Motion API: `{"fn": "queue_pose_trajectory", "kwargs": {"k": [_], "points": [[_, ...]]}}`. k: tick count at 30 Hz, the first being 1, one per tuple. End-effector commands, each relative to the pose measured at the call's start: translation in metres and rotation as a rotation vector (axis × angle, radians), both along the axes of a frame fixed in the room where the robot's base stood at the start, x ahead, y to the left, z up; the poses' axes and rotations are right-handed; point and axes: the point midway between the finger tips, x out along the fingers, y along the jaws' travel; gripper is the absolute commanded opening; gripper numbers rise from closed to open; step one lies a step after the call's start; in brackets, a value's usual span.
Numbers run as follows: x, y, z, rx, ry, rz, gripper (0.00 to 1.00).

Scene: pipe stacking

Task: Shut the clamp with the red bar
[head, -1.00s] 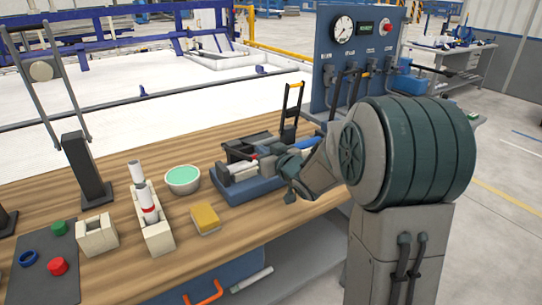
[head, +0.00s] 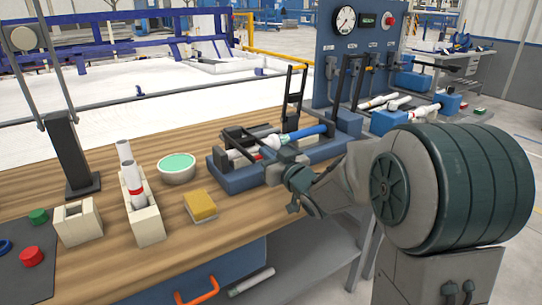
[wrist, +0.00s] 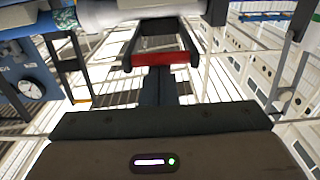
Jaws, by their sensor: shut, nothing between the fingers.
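The red bar (wrist: 152,59) spans two dark clamp arms in the wrist view, just beyond my gripper (wrist: 168,88). My gripper's fingers are together and empty, pointing up the picture toward the bar; whether they touch it is unclear. A white pipe (wrist: 125,12) lies across the top beyond the bar. In the head view my gripper (head: 287,174) is at the right front side of the blue clamp base (head: 232,182), which carries a white-and-blue pipe (head: 307,134). A small red spot shows there, but I cannot tell whether it is the bar. My wrist hides part of the fixture.
Another clamp handle with a yellow bar (head: 297,68) stands upright behind the fixture. A green-filled bowl (head: 177,168), a yellow sponge (head: 201,206) and a cream holder with white pipes (head: 142,215) stand to the left. A gauge panel (head: 355,55) stands behind.

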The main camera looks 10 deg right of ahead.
Motion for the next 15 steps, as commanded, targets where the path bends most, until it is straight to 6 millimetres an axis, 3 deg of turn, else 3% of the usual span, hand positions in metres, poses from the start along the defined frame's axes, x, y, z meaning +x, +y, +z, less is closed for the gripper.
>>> {"fn": "queue_pose_trajectory", "kwargs": {"k": [15], "points": [[-0.0005,-0.0017,-0.004,-0.004,0.015,-0.003,0.0]]}}
